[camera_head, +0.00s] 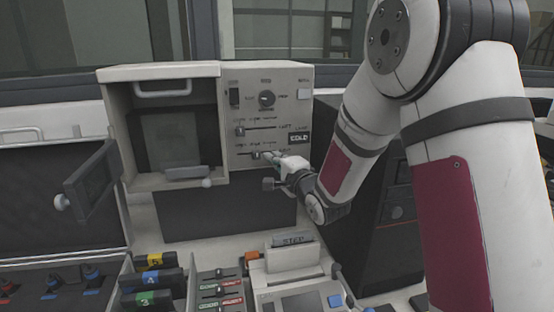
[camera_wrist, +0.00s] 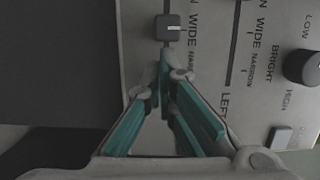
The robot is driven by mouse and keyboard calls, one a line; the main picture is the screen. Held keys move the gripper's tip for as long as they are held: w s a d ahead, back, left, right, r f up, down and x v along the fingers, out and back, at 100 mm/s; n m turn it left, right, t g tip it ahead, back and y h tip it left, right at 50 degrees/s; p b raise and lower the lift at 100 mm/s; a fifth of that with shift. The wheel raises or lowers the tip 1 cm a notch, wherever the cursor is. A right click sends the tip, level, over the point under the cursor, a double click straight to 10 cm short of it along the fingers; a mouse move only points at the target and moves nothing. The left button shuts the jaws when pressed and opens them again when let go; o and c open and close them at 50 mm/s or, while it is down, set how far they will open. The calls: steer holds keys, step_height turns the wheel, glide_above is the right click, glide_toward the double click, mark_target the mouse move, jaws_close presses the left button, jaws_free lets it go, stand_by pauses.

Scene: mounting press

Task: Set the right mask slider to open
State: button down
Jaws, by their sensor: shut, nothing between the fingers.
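The right mask slider knob (camera_wrist: 168,28) is a small dark block with a pale line, in the wrist view. It sits beside the word WIDE; the lettering above it is cut off, ending in N. In the head view the knob (camera_head: 256,155) is on the lower slot of the press panel. My gripper (camera_wrist: 166,72) is shut and empty, its teal-padded fingertips just below the knob in the wrist view, towards NARROW. A small gap seems to show between them; contact is hard to judge. In the head view my gripper (camera_head: 269,157) is right of the knob and hides part of the slot.
The left slider (camera_head: 240,132) lies just above the right one on the panel. A rotary knob (camera_head: 267,98) is higher up. An open hinged door (camera_head: 93,182) stands at left.

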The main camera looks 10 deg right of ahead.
mark_target(255, 159)
steer(key=shift+a+b, duration=0.45)
steer(key=shift+a, duration=2)
